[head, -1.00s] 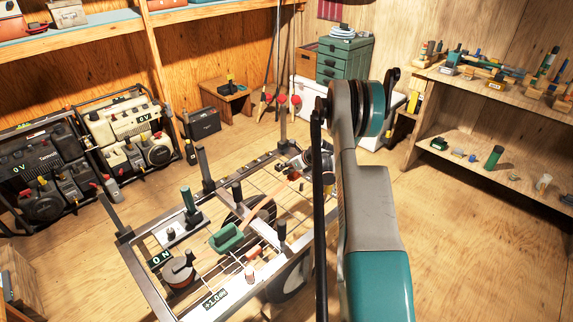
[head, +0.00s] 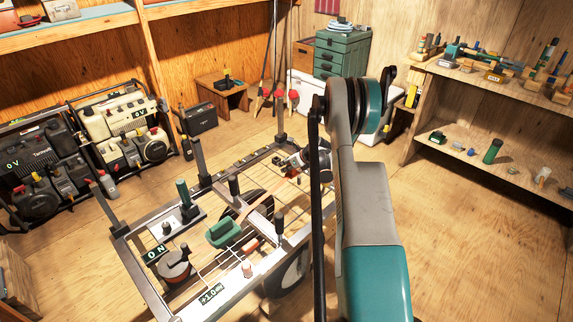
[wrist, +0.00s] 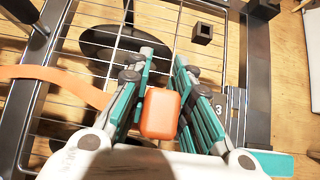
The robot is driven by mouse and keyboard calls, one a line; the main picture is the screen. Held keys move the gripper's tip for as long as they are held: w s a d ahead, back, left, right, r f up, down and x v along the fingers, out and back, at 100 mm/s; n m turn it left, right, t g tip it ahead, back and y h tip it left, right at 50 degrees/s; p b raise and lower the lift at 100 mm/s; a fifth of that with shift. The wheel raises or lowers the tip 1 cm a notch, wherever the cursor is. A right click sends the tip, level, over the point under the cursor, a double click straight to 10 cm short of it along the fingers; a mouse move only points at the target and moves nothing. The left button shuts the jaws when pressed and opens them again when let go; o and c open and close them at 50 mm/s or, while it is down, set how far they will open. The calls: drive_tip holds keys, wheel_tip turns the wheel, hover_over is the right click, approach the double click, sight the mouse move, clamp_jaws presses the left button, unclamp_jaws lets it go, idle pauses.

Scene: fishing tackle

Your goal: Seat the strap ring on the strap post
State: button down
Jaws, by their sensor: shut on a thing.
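My gripper (wrist: 164,66) is shut on an orange block-like piece (wrist: 162,113), which looks like the strap ring. It sits low between the teal-edged fingers in the wrist view. An orange strap (wrist: 55,76) reaches to the left from near the fingers. In the head view the strap (head: 262,206) runs across the cart toward my gripper (head: 310,160), which is partly hidden by my arm. A dark square piece (wrist: 202,33) stands beyond the fingertips, apart from them. I cannot tell whether it is the strap post. The ring's opening is not visible.
The cart's metal frame (head: 137,262) and wire grid lie below my gripper. Corner uprights (head: 198,160), a green-handled item (head: 222,233) and a round reel-like item (head: 174,264) rise from it. Generators (head: 120,125) stand left. Shelves (head: 480,160) stand right, with open floor before them.

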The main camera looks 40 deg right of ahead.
sight(295, 176)
drive_tip(key=shift+f, duration=1.4)
drive_tip(key=shift+f, duration=2.75)
drive_tip(key=c, duration=1.4)
unclamp_jaws()
drive_tip(key=shift+o, duration=0.2)
drive_tip(key=shift+s, duration=0.1)
drive_tip(key=v, duration=1.2)
